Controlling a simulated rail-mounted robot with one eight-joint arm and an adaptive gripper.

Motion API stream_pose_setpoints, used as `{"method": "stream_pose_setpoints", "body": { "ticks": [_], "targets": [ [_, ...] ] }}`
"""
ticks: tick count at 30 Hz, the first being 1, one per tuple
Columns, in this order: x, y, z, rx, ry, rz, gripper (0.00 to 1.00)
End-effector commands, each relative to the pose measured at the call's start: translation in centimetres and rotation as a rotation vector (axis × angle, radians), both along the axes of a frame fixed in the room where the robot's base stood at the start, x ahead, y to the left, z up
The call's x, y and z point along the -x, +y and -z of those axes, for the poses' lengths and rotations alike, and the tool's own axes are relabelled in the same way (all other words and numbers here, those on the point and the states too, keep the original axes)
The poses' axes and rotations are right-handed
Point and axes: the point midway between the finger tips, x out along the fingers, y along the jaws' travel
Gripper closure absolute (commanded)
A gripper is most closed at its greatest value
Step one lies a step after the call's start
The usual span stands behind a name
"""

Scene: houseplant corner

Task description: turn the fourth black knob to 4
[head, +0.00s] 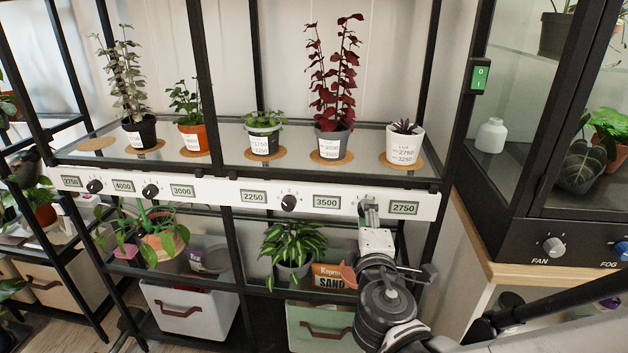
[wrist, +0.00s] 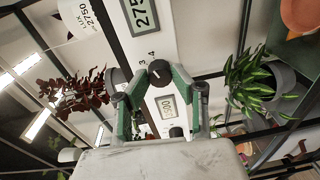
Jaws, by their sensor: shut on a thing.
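The fourth black knob (wrist: 160,71) is on the white control strip (head: 222,195). In the wrist view it sits between my gripper's green fingertips, and the printed digits 3 and 4 show beside it. A pale mark shows on its face, but I cannot read its setting surely. In the head view my gripper (head: 367,211) covers this knob, between the 3500 display (head: 327,202) and the 2750 display (head: 404,208). My gripper is shut on the knob.
The third black knob (head: 289,203) is left of my gripper. Potted plants, including a red-leaved one (head: 331,144) and a white pot (head: 403,146), stand on the glass shelf above. A leafy plant (head: 293,270) and a sand bag (head: 334,277) are below. A glass cabinet is at right.

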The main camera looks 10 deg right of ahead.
Motion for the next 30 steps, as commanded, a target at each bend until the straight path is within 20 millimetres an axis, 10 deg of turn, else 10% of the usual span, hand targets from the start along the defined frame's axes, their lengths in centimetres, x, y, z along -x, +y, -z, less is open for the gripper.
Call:
{"method": "stream_pose_setpoints", "body": {
  "ticks": [28,29,30],
  "targets": [
    [0.01,-0.02,0.05,-0.192,-0.06,0.001,1.0],
    [0.01,-0.02,0.05,-0.192,-0.06,0.001,0.73],
    [0.01,-0.02,0.05,-0.192,-0.06,0.001,0.68]
  ]
}}
